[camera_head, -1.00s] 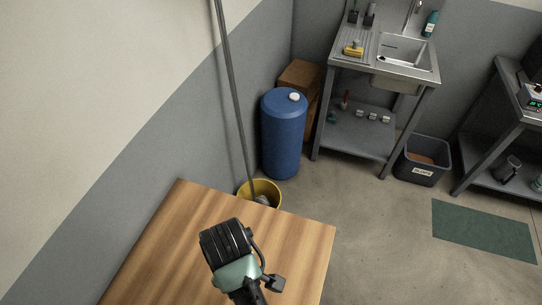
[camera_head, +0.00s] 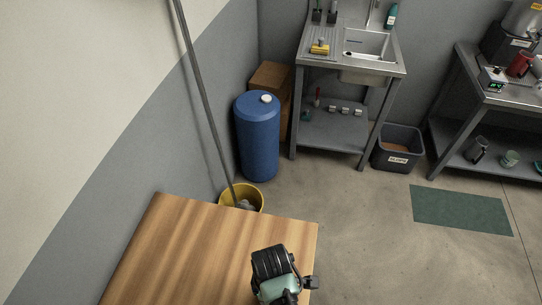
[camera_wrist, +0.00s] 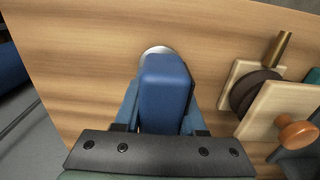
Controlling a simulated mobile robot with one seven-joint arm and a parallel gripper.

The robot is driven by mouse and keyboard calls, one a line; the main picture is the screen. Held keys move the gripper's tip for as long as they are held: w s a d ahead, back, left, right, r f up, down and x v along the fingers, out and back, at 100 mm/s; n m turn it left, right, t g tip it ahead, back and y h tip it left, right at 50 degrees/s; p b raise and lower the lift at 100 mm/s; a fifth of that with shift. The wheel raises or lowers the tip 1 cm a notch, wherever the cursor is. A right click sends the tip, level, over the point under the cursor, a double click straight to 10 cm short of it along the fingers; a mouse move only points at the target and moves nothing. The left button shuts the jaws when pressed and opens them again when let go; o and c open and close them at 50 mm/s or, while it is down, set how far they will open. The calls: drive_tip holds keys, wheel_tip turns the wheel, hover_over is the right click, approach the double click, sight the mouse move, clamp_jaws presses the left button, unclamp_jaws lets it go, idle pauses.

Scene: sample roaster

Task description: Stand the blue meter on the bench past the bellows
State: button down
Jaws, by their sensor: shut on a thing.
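The blue meter (camera_wrist: 165,88) is between the fingers of my gripper (camera_wrist: 162,118) in the wrist view, its rounded top towards the camera. My gripper is shut on it. A pale round edge shows just beyond the meter. I cannot tell whether the meter touches the wooden bench (camera_wrist: 90,40). The bellows (camera_wrist: 272,97), with pale wooden boards, a dark middle, a brass nozzle and a wooden knob, lies on the bench to the right of the meter, apart from it. In the head view the bench (camera_head: 190,250) shows, but my wrist hides the meter.
A yellow bucket (camera_head: 242,190) with a long pole stands past the bench's far edge. Behind it are a blue barrel (camera_head: 257,140) and a steel sink stand (camera_head: 345,75). A dark bin (camera_head: 397,150) and a green mat (camera_head: 462,209) are on the floor. The bench's left part is bare.

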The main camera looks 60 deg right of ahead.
drive_tip(key=shift+f, duration=0.55)
drive_tip(key=shift+c, duration=2.4)
unclamp_jaws()
drive_tip(key=shift+f, duration=0.1)
